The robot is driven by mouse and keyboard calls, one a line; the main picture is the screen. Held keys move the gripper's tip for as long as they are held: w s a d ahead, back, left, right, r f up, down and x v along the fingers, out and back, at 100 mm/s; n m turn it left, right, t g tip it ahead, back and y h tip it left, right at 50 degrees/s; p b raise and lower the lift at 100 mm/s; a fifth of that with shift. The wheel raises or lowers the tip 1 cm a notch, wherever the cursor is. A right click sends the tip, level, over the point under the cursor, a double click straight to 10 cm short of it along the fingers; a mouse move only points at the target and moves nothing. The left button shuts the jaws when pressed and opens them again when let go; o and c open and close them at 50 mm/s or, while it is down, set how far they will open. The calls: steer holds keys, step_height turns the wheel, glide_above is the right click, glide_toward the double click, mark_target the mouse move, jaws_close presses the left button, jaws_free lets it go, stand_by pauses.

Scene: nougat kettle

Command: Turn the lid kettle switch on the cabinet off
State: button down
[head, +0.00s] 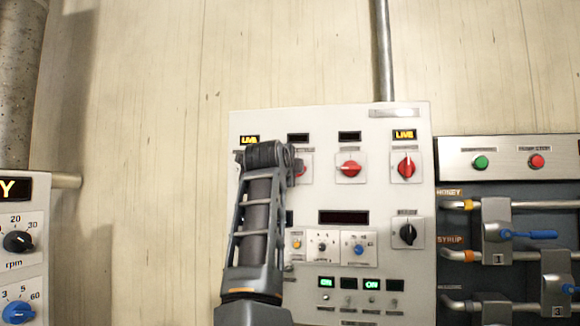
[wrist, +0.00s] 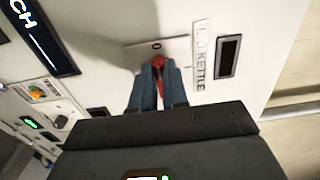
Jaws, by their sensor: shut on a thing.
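The lid kettle switch is a red rotary knob on a pale square plate (wrist: 178,47). In the wrist view the red knob (wrist: 158,62) shows between my fingertips, beside the printed "LID KETTLE" label (wrist: 201,55). A "0" mark shows just beyond the fingertips, and the handle appears to lie toward it. The indicator window (wrist: 228,56) above the label is dark. My gripper (wrist: 157,72) is shut on the knob, with one blue-grey finger on each side. In the head view my arm covers most of this switch on the white cabinet (head: 265,122).
To the right on the cabinet are another red switch (head: 350,168) with a dark window and one (head: 405,167) under a lit "LIVE" window. A lit "LIVE" window (head: 250,140) shows at upper left. A pipe panel (head: 515,157) stands right; a dial box (head: 22,245) stands left.

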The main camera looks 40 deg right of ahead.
steer(key=shift+a, duration=0.1)
stand_by(0.3)
steer(key=c, duration=1.1)
jaws_free()
steer(key=shift+c, duration=0.2)
steer(key=b+v, duration=0.2)
steer(key=v, duration=0.5)
steer(key=shift+s+a, duration=0.2)
steer(key=shift+a, duration=0.1)
steer(key=shift+f, duration=0.15)
